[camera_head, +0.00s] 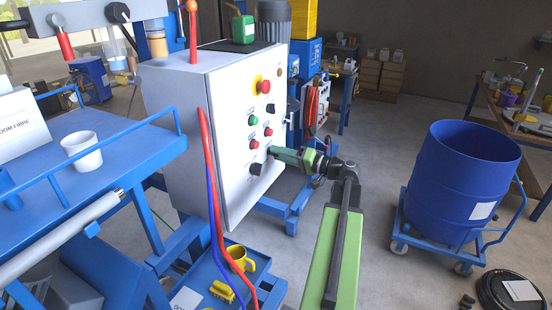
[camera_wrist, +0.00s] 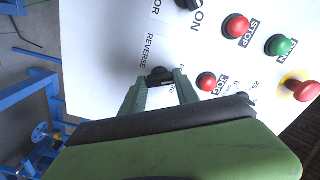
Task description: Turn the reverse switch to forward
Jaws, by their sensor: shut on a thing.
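The reverse switch (camera_wrist: 160,76) is a small black knob on the white panel (camera_wrist: 100,60), with the word REVERSE beside it in the wrist view. The lettering on its other side is mostly covered by a finger, and the knob's pointing direction is hard to read. My gripper (camera_wrist: 160,88) has its two green fingers on either side of the knob, shut on it. In the head view my gripper (camera_head: 272,151) reaches from the right to the lower part of the control cabinet (camera_head: 178,130) and hides the switch.
A red jog button (camera_wrist: 207,81) is close beside one finger. A black motor knob (camera_wrist: 188,4), other buttons and a red emergency stop (camera_head: 263,87) are on the same panel. A blue drum (camera_head: 455,185) stands right of my arm; red and blue hoses (camera_head: 211,185) hang left of the panel.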

